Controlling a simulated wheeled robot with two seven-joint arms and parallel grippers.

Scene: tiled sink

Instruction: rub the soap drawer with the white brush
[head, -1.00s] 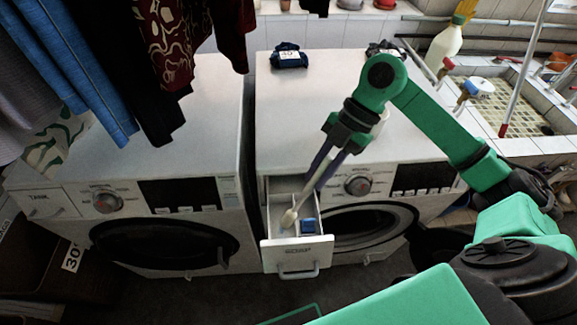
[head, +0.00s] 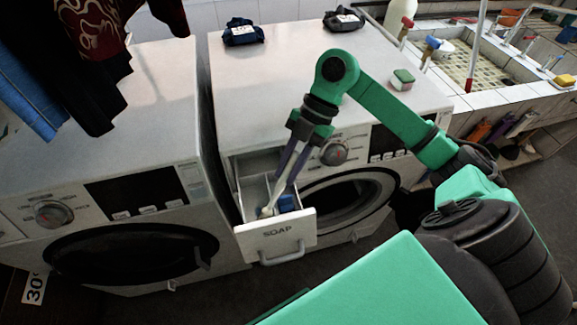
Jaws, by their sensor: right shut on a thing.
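The open soap drawer (head: 277,240), marked SOAP, sticks out of the front of the right washing machine (head: 262,95). A small blue object (head: 287,203) lies inside it. My right gripper (head: 284,180) points down over the drawer, shut on the white brush (head: 268,210). The brush slants down to the left and its lower end is inside the drawer, beside the blue object. I cannot tell whether it touches the drawer floor. The fingers partly hide the brush handle. My left gripper is not in view.
A second washing machine (head: 110,100) stands at the left, with clothes hanging above it. Dark folded bundles (head: 242,34) and a green and white sponge-like block (head: 402,79) lie on the right machine. A tiled sink (head: 485,60) is at the upper right.

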